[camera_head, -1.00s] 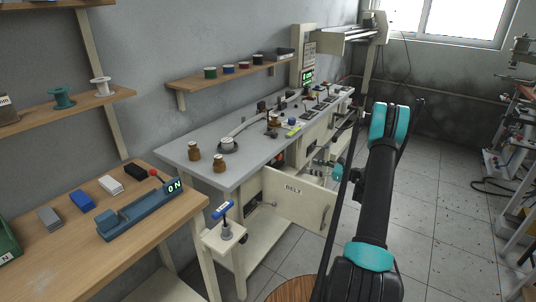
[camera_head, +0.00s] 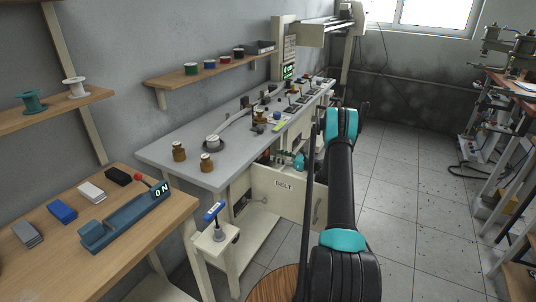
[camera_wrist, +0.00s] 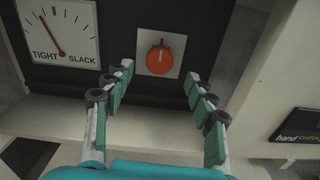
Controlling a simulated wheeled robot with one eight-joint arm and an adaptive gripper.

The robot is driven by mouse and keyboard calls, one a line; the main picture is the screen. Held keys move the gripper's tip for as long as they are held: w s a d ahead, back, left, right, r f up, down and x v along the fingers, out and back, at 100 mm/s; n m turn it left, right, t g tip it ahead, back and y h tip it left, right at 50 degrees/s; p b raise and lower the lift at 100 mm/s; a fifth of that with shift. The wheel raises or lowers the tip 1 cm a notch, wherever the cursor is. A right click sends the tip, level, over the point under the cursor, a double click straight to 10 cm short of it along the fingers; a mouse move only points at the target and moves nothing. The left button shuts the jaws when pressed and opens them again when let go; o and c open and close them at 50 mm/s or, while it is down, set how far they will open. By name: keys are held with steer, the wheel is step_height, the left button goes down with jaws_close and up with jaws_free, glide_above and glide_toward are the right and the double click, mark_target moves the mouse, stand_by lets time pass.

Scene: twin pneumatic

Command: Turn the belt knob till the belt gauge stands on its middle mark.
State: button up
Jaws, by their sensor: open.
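The orange-red belt knob (camera_wrist: 160,61), on a white plate, shows at the upper middle of the wrist view. Its pointer stands about upright. The belt gauge (camera_wrist: 75,40) is at the upper left, lettered TIGHT and SLACK. Its red needle leans up and left, to the TIGHT side of the green mark near the top. My gripper (camera_wrist: 159,74) is open and empty, its two fingers either side of the knob in the picture; I cannot tell whether they touch it. In the head view my arm covers the gripper, and knob and gauge cannot be made out.
The open cream door marked BELT (camera_head: 262,190) stands below the grey bench (camera_head: 165,150), beside my arm. A small stand with a blue-handled tool (camera_head: 215,211) is to its left. In the wrist view a dark sign (camera_wrist: 303,118) is at the right.

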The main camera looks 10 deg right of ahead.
mark_target(267, 152)
steer(key=shift+x, duration=3)
steer(key=c, duration=1.2)
